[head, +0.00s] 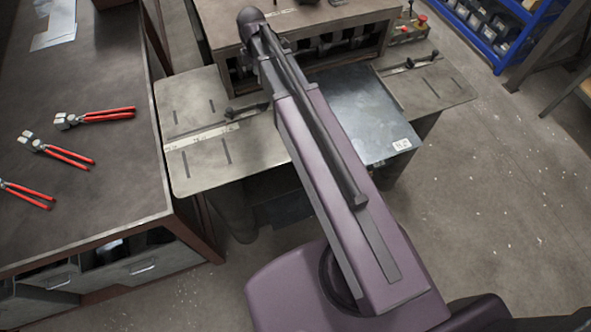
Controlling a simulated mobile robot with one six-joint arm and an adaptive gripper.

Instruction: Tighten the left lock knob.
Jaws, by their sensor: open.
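The left lock knob (231,113) is a small dark knob at the inner end of the ruler strip (195,137) on the machine's left wing table (230,155). A dark bar runs from it to the right, toward my arm. The knob is small here, and I cannot tell how tight it is. My arm rises across the middle of the head view and passes just right of the knob, covering part of the machine. My gripper is not visible in this view.
A similar dark knob (410,63) sits on the right wing table (440,85). A dark metal plate (365,110) lies between the wings. A workbench (90,180) with red-handled pliers (95,117) stands at left. A blue rack (490,35) is at upper right.

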